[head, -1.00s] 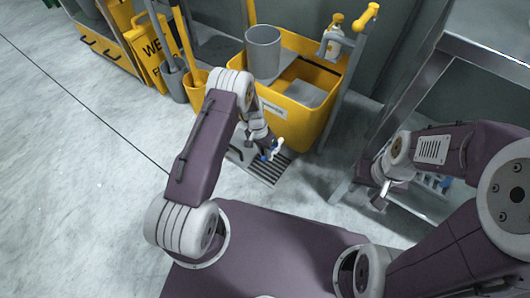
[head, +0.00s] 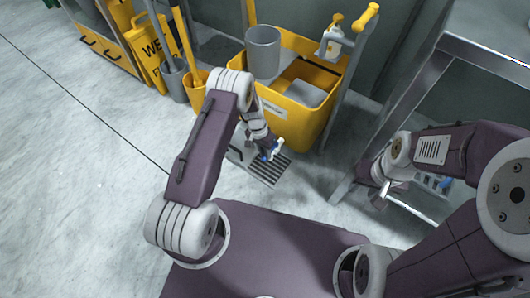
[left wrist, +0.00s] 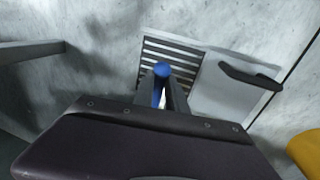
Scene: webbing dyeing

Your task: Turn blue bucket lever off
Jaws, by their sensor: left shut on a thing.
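My left gripper (head: 269,150) is low over a slotted grey floor grate (head: 265,171). A small blue piece with a white part shows at its fingertips. In the left wrist view, the left gripper (left wrist: 165,90) is shut on this blue piece (left wrist: 161,70), whose round end shows between the fingers above the grate (left wrist: 165,50). Most of the piece is hidden, and I cannot tell how its lever is turned. No blue bucket can be made out. My right gripper (head: 380,196) is near the metal table at right; its fingers are too small to read.
A yellow mop bucket (head: 305,120) with a grey pail (head: 263,52) stands just behind the left gripper. A metal table (head: 490,55) with legs stands at right. A grey plate with a dark handle (left wrist: 250,75) lies beside the grate. Floor at left is clear.

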